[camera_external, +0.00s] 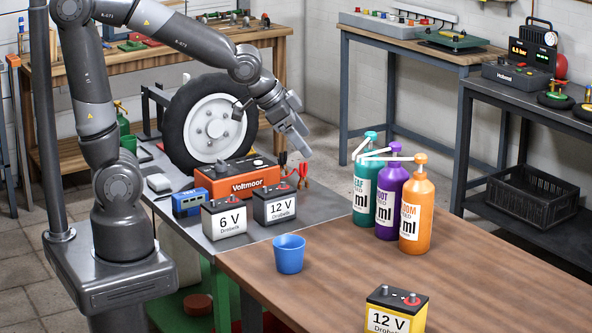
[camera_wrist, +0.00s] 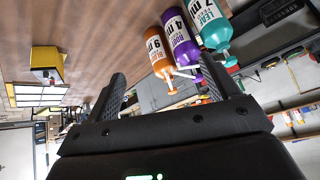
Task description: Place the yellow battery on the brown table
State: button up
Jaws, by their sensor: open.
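The yellow battery (camera_external: 398,311), marked "12 V", stands upright on the brown table (camera_external: 480,270) near the front of the external view, cut off by its lower edge. In the wrist view the yellow battery (camera_wrist: 46,62) shows at the left, on the brown table (camera_wrist: 90,30). My gripper (camera_external: 303,148) is open and empty, raised in the air near the tire, well apart from the battery. Its two fingers (camera_wrist: 165,84) show spread in the wrist view with nothing between them.
Teal, purple and orange bottles (camera_external: 416,220) stand at the table's back edge. A blue cup (camera_external: 289,254) sits at its left corner. A 6 V battery (camera_external: 224,218), a grey 12 V battery (camera_external: 274,205) and an orange Voltmoor unit (camera_external: 238,180) stand on the grey table. The brown table's middle is clear.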

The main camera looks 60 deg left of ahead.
jog(key=s+a+r+n+y, duration=0.1)
jog(key=s+a+r+n, duration=0.1)
jog(key=s+a, duration=0.4)
jog(key=s+a+r+n+g+y, duration=0.1)
jog(key=s+a+n, duration=0.3)
jog(key=a, duration=0.9)
jog(key=s, duration=0.2)
jog(key=shift+s+a+r+n+y, duration=0.3)
jog(key=shift+s+a+r, duration=0.05)
